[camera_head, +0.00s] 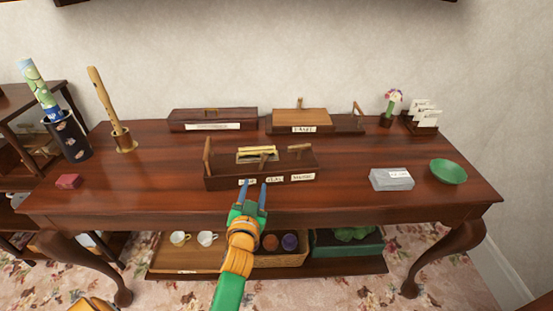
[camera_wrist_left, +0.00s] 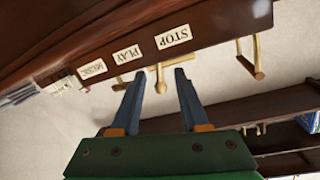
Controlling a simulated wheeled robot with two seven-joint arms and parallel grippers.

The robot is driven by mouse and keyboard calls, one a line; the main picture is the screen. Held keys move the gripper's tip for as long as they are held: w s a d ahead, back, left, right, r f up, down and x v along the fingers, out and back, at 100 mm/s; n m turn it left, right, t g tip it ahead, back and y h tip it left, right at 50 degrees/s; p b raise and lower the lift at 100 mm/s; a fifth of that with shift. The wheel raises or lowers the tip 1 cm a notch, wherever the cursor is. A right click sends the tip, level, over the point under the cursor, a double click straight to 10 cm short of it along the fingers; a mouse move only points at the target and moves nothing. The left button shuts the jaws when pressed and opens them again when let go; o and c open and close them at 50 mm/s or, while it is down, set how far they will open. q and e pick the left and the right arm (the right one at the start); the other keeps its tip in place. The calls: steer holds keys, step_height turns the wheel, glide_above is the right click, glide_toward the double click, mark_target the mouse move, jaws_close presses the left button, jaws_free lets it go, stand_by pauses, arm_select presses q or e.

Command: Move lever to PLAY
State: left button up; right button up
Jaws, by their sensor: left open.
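A dark wooden box (camera_head: 222,184) stands at the middle front of the table, with brass parts on top and several white labels along its front. In the left wrist view the box (camera_wrist_left: 215,22) appears upside down, with labels reading STOP (camera_wrist_left: 173,37) and PLAY (camera_wrist_left: 127,55). A brass lever with a round knob (camera_wrist_left: 161,87) shows near the STOP label, between my fingertips in the picture; I cannot tell whether they touch it. My left gripper (camera_head: 254,186) is open at the box's front, also in the left wrist view (camera_wrist_left: 161,72).
Behind are a closed dark box (camera_head: 235,115) and another lidded box (camera_head: 301,117). A grey box (camera_head: 391,180) and green bowl (camera_head: 448,171) stand to the right. A red block (camera_head: 68,181) lies left. The table (camera_head: 160,185) has bare room either side of the middle box.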

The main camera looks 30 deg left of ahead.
mark_target(262, 163)
arm_select(q)
steer(key=w+r, duration=0.1)
steer(key=w+r+t, duration=0.1)
steer(key=w, duration=0.1)
steer(key=shift+d+y, duration=0.1)
steer(key=shift+y, duration=0.2)
steer(key=x, duration=0.5)
steer(key=shift+w+a+r+b, duration=0.1)
steer(key=shift+w+a+b, duration=0.2)
steer(key=shift+b, duration=0.1)
steer(key=shift+w+a, duration=0.15)
steer(key=shift+w, duration=0.25)
steer(key=shift+s, duration=0.1)
jaws_close()
